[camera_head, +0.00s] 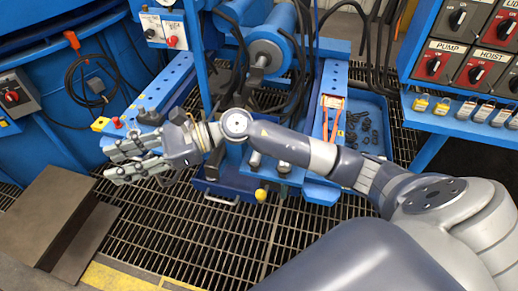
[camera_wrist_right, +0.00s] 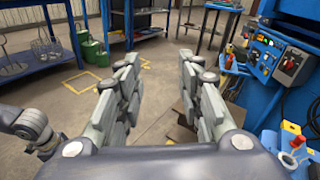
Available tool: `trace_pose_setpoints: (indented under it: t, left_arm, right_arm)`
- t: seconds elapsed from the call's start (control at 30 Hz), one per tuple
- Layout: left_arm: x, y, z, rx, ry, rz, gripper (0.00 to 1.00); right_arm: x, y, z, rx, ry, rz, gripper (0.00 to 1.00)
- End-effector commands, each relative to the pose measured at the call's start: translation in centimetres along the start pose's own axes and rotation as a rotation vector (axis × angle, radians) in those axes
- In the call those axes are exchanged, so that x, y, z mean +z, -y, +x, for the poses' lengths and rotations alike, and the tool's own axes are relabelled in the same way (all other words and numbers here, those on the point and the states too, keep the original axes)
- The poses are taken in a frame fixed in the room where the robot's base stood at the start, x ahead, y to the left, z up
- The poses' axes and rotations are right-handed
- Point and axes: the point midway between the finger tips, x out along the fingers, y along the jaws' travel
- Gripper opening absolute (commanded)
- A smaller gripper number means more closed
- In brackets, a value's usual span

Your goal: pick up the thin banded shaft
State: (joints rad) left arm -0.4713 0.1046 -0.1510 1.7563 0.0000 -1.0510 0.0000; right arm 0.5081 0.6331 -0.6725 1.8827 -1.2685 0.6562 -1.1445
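My right gripper (camera_head: 111,161) reaches in from the right to the left side of the head view, in front of the blue tank. Its fingers are spread with nothing between them. The right wrist view also shows the open right gripper (camera_wrist_right: 160,78), with open floor beyond the fingers. I cannot make out the thin banded shaft with certainty in either view.
A blue bench (camera_head: 175,80) stands just behind my right gripper. Orange-handled tongs (camera_head: 333,104) lie beside a blue tray (camera_head: 378,140) of dark parts. A control panel (camera_head: 470,55) is at right. Brown plates (camera_head: 45,215) lie at lower left. Grating (camera_head: 200,240) covers the floor.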

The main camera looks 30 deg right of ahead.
Motion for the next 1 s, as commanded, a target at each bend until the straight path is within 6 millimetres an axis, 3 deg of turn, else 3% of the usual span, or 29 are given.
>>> trace_pose_setpoints:
  t: [0.17, 0.3, 0.4, 0.5, 0.6, 0.73, 1.0]
  left_arm:
    - [1.8, -0.2, 3.0, 0.002, 0.017, 0.003, 0.40]
    - [3.2, -0.3, 5.0, 0.003, 0.027, 0.005, 0.40]
    - [4.1, -0.3, 6.2, 0.004, 0.032, 0.006, 0.40]
    - [4.9, -0.4, 7.0, 0.005, 0.037, 0.007, 0.40]
    - [5.5, -0.4, 7.6, 0.006, 0.040, 0.008, 0.40]
    - [5.7, -0.5, 7.9, 0.006, 0.041, 0.008, 0.40]
    - [5.0, -0.4, 7.4, 0.005, 0.035, 0.007, 0.40]
  right_arm:
    - [-7.8, 1.3, -4.8, 0.244, -0.417, -0.391, 0.34]
    - [-12.7, 4.2, -12.5, 0.449, -0.754, -0.589, 0.34]
    - [-14.3, 6.4, -18.8, 0.580, -0.964, -0.655, 0.34]
    - [-14.7, 8.0, -24.3, 0.686, -1.125, -0.672, 0.34]
    - [-14.4, 8.9, -28.1, 0.758, -1.228, -0.666, 0.34]
    - [-14.3, 9.2, -30.4, 0.805, -1.289, -0.653, 0.34]
    - [-17.9, 8.6, -30.5, 0.815, -1.296, -0.646, 0.34]
